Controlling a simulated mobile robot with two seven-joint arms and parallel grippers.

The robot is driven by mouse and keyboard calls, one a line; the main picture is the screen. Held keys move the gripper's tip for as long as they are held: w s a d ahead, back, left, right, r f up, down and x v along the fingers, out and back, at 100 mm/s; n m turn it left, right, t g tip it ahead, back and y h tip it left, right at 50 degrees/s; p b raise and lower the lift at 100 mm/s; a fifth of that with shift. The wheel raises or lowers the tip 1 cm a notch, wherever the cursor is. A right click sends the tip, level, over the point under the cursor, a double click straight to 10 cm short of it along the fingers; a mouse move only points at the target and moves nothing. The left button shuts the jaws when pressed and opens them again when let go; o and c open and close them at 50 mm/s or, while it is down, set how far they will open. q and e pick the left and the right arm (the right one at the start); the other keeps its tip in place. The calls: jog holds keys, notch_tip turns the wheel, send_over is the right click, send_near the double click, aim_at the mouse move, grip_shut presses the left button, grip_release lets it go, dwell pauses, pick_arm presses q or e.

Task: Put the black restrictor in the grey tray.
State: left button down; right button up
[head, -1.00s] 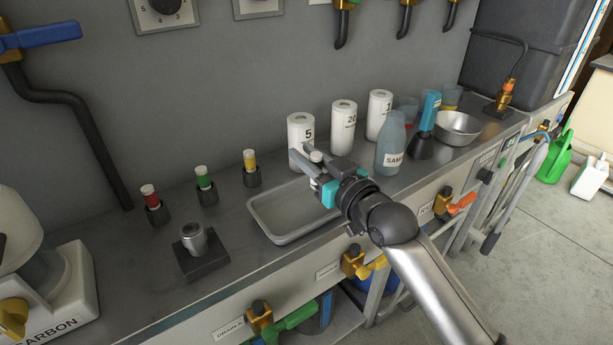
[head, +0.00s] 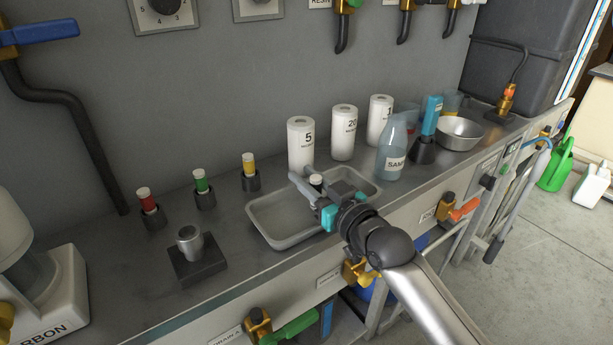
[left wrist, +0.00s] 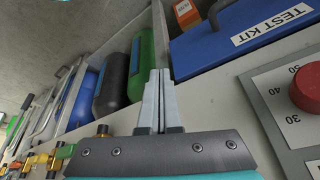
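The grey tray (head: 262,212) lies on the steel bench in the head view, in front of the white numbered cylinders. My right gripper (head: 312,184) reaches over the tray's right part from the lower right. It is shut on a small dark piece with a pale top, which looks like the black restrictor (head: 316,181). The fingers partly hide the piece, and I cannot tell whether it touches the tray floor. My left gripper (left wrist: 160,102) shows only in the left wrist view, with its fingers together and nothing between them.
A metal cup (head: 190,242) sits on a dark block. A sample bottle (head: 391,150) and a steel bowl (head: 460,132) stand to the right. The left wrist view shows a blue test kit box (left wrist: 240,40).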

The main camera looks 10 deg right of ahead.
jog(key=o, duration=0.4)
jog(key=shift+c, duration=0.2)
jog(key=shift+s+d+r, duration=0.1)
jog(key=shift+s+r, duration=0.05)
jog(key=shift+r, duration=0.05)
jog(key=shift+s+d+p, duration=0.15)
jog(key=shift+s+p, duration=0.15)
jog(key=shift+s, duration=0.05)
pick_arm(q)
notch_tip(320, 180, down, 8)
jog(key=s+g+p, duration=0.1)
jog(key=p, duration=0.2)
pick_arm(e)
jog(key=v, duration=1.1)
pick_arm(q)
jog(key=shift+s+r, duration=0.1)
